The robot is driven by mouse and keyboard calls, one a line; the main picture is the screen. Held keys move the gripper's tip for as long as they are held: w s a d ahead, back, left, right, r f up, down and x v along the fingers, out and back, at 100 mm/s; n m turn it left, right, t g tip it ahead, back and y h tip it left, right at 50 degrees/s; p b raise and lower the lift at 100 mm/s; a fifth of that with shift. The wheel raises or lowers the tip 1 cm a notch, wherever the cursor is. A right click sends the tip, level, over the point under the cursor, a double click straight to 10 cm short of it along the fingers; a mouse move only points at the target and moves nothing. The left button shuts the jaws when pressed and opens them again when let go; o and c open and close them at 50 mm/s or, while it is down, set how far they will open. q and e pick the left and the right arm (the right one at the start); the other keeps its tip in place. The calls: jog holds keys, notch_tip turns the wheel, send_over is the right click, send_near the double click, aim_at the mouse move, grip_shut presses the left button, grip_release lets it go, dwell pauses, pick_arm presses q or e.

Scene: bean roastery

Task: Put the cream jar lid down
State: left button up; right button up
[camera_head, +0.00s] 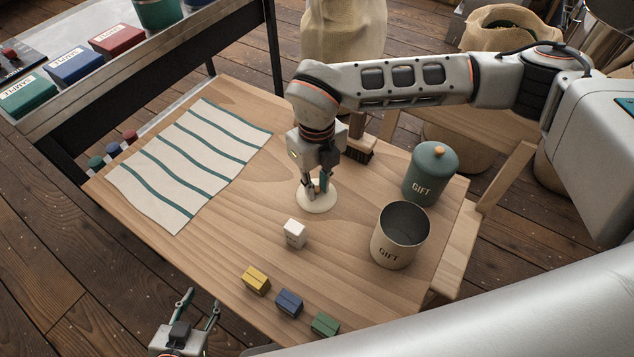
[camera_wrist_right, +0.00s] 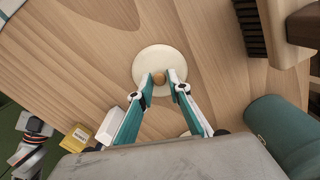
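The cream jar lid (camera_head: 317,203) is a pale disc with a small wooden knob, flat at the tabletop near the middle. My right gripper (camera_head: 316,186) points straight down over it, its fingertips closed in on both sides of the knob. The lid also shows in the right wrist view (camera_wrist_right: 157,60), with the knob between the fingertips. The cream jar (camera_head: 392,247), marked GIFT, stands open and upright to the lid's lower right. My left gripper (camera_head: 200,304) is open and empty, off the table's front left edge.
A lidded green jar (camera_head: 430,176) stands behind the cream jar, and a brush (camera_head: 358,150) lies behind the lid. A white box (camera_head: 295,234), yellow box (camera_head: 256,280), blue box (camera_head: 289,302) and green box (camera_head: 325,324) stand in front. A striped cloth (camera_head: 185,165) covers the left; bare wood surrounds the lid.

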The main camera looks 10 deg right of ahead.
aim_at(317, 188)
jog(key=shift+o, duration=0.6)
notch_tip(317, 188, up, 12)
jog(key=p, duration=0.1)
jog(key=shift+r, duration=0.2)
dwell(0.4)
